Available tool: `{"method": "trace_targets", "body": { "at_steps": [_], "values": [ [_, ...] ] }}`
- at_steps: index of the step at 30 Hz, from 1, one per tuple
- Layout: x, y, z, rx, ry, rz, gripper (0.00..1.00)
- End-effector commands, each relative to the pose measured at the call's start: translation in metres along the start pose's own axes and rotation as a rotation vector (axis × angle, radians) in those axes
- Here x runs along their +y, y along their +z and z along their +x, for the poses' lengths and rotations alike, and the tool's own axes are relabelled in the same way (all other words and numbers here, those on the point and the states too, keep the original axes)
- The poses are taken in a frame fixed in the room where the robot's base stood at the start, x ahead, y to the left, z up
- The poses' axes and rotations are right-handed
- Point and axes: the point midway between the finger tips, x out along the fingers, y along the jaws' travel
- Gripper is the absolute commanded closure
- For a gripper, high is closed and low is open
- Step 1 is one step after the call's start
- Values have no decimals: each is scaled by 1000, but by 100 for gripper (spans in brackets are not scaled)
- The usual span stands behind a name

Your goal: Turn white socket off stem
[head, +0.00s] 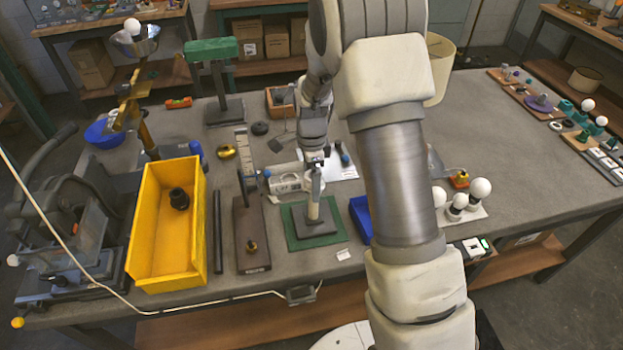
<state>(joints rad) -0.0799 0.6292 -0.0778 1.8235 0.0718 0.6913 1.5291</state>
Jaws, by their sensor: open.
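A lamp stem (313,207) stands upright on a dark square base, and its lower part looks pale. The base rests on a green mat (300,241) near the front of the bench. My gripper (314,165) points down directly above the stem, at its top end. Its jaws are open. The white socket is too small and too covered by the gripper to tell apart from the stem. I cannot tell whether the jaws are around it or just above it.
A yellow bin (150,270) holding a black part stands to the left. A wooden board (250,235) with an upright rod lies between. A blue bin (360,215) is close right of the mat, partly behind my arm. White bulbs (480,187) stand further right.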

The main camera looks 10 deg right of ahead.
Motion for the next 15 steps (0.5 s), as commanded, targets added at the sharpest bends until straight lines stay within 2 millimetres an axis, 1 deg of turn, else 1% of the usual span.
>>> {"method": "trace_targets", "body": {
  "at_steps": [1,2,3,5,6,11,12,15],
  "values": [
    [0,0,0,0,0,0,2],
    [0,0,0,0,0,0,7],
    [0,0,0,0,0,0,14],
    [0,0,0,0,0,0,25],
    [0,0,0,0,0,0,32],
    [0,0,0,0,0,0,61],
    [0,0,0,0,0,0,68],
    [0,0,-1,0,0,0,85]
  ]
}}
